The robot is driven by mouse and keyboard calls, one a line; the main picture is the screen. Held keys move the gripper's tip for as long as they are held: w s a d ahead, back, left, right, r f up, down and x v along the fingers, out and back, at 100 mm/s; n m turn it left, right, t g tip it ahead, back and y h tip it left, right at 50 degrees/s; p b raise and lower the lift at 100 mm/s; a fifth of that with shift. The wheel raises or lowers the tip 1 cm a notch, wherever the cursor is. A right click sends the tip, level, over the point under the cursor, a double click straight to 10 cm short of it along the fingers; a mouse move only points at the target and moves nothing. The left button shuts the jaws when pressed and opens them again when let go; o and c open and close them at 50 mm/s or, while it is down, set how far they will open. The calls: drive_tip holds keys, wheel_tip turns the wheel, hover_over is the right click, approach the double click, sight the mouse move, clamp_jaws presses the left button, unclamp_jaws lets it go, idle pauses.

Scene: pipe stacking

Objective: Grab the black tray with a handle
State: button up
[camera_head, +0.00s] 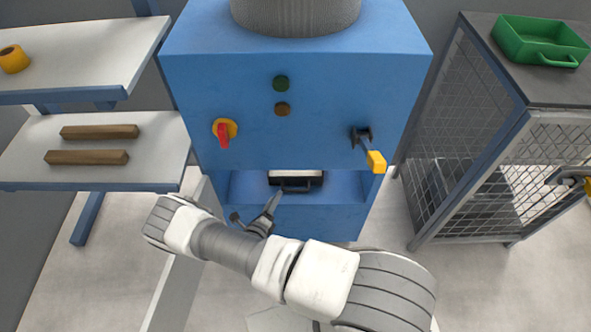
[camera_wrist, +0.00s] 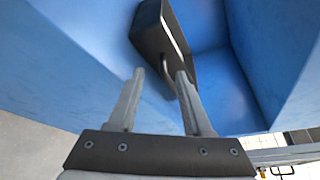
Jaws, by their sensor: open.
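The black tray (camera_head: 309,182) sits in the low opening of the blue machine (camera_head: 315,130), with its handle facing out. In the wrist view the dark tray (camera_wrist: 151,36) is at the top centre, and its handle (camera_wrist: 167,70) curves down towards my fingers. My gripper (camera_wrist: 160,76) is open, with one finger on each side of the handle's line of view. It also shows small in the head view (camera_head: 279,195), at the tray's front. I cannot tell whether the fingers touch the handle. The tray's inside is mostly hidden in the wrist view.
The blue opening's walls are close around my gripper. A yellow-tipped lever (camera_head: 375,160) and a red knob (camera_head: 223,131) stick out above. A mesh cage (camera_head: 465,150) bearing a green tray (camera_head: 540,42) is at right. Shelves with wooden bars (camera_head: 100,132) are at left.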

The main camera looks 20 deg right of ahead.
drive_tip(key=b+x, duration=0.1)
drive_tip(key=x, duration=0.4)
drive_tip(key=shift+w+d+r, duration=0.1)
drive_tip(key=shift+w+d, duration=0.15)
drive_tip(key=shift+d, duration=0.1)
clamp_jaws()
drive_tip(key=shift+r, duration=0.1)
idle(1.1)
